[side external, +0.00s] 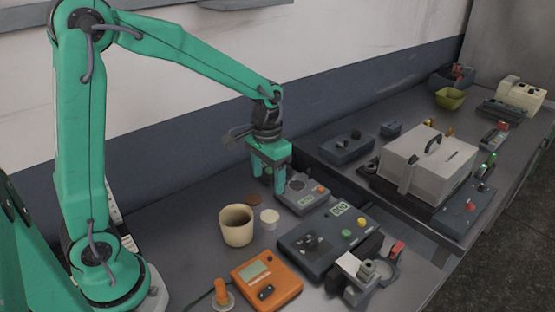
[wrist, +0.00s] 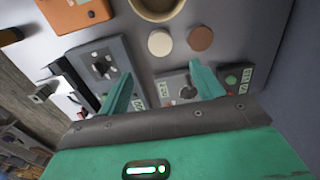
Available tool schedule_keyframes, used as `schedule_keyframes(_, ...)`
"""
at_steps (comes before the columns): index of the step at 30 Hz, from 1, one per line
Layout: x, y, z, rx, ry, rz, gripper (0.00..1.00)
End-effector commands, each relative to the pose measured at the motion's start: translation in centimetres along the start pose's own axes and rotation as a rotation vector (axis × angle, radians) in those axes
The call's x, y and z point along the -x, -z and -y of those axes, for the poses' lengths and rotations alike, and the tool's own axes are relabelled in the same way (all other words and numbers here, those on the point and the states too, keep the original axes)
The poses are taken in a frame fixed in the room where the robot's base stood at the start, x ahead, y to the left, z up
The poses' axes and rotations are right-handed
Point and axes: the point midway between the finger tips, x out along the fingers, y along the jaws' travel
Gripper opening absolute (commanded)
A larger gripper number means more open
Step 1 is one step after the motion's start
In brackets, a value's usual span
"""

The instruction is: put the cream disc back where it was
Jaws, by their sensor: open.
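The cream disc (side external: 269,217) lies on the grey bench just right of a beige pan (side external: 236,227). The brown disc (side external: 254,199) lies flat behind them, close to the cream disc. In the wrist view the cream disc (wrist: 160,42) and the brown disc (wrist: 200,38) lie side by side with a small gap, below the pan (wrist: 157,7), which is cut off by the top edge. My gripper (side external: 268,184) is above the bench behind the discs, fingers pointing down. In the wrist view its fingers (wrist: 160,86) are spread with nothing between them, and both discs are outside them.
A small grey device (side external: 301,195) stands beside and beneath my gripper. A dark control box (side external: 328,233) is right of the cream disc. An orange meter (side external: 266,280) is in front. The bench left of the pan is mostly clear. A large grey case (side external: 428,162) stands at the right.

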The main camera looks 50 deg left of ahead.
Motion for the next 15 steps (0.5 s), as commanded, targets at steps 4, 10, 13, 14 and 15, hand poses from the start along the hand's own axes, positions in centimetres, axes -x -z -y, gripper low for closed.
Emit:
schedule_keyframes(4,0.1,-0.1,0.0,0.000,0.000,-0.002,0.66)
schedule_keyframes(10,1.2,-0.7,0.0,0.000,0.000,-0.028,0.66)
schedule_keyframes(13,2.4,-1.5,0.0,0.000,0.000,-0.055,0.66)
schedule_keyframes(14,2.8,-1.8,0.0,0.000,0.000,-0.066,0.66)
schedule_keyframes(15,3.3,-2.2,0.0,0.000,0.000,-0.080,0.66)
